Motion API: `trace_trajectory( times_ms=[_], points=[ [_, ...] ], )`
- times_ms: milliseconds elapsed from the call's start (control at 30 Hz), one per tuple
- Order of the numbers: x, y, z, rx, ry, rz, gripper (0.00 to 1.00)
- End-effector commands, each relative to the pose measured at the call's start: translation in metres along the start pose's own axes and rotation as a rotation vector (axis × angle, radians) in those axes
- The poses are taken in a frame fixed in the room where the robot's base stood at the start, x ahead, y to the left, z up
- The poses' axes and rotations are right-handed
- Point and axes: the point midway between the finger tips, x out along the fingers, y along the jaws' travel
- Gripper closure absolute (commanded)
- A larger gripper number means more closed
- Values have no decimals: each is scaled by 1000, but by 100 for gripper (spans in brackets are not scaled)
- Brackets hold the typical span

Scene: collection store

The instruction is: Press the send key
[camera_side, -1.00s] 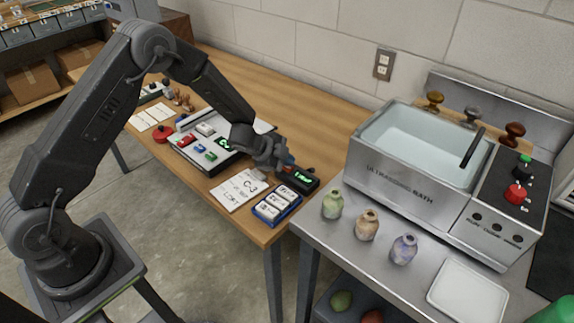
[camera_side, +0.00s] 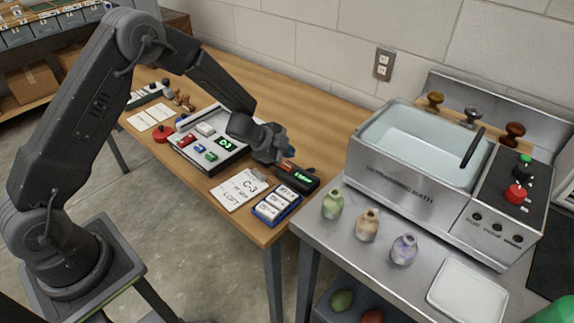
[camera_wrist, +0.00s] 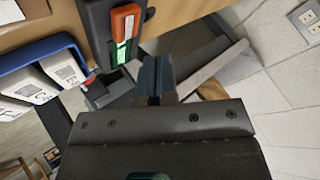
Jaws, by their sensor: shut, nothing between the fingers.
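A grey control panel (camera_side: 237,153) lies on the wooden table, with a green-lit display (camera_side: 226,143) that seems to read C-3. I cannot read which is the send key. My gripper (camera_side: 289,153) is shut and empty, right of the panel and above the table near a dark device (camera_side: 298,179). In the wrist view, my closed fingers (camera_wrist: 155,78) are beside that device, which has an orange part and a green display (camera_wrist: 122,50).
A blue tray (camera_side: 265,217) of labelled boxes and a C-3 paper (camera_side: 238,190) lie at the table's front. A red round button (camera_side: 163,134) stands left of the panel. An ultrasonic bath (camera_side: 420,185) stands right.

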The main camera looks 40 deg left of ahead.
Motion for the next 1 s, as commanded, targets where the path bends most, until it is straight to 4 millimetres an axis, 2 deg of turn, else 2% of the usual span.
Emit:
trace_trajectory(
  times_ms=[400,1000],
  points=[
    [-24,-18,-17,1,-1,-1,100],
    [-25,-18,-18,-1,-1,-1,100]
  ],
)
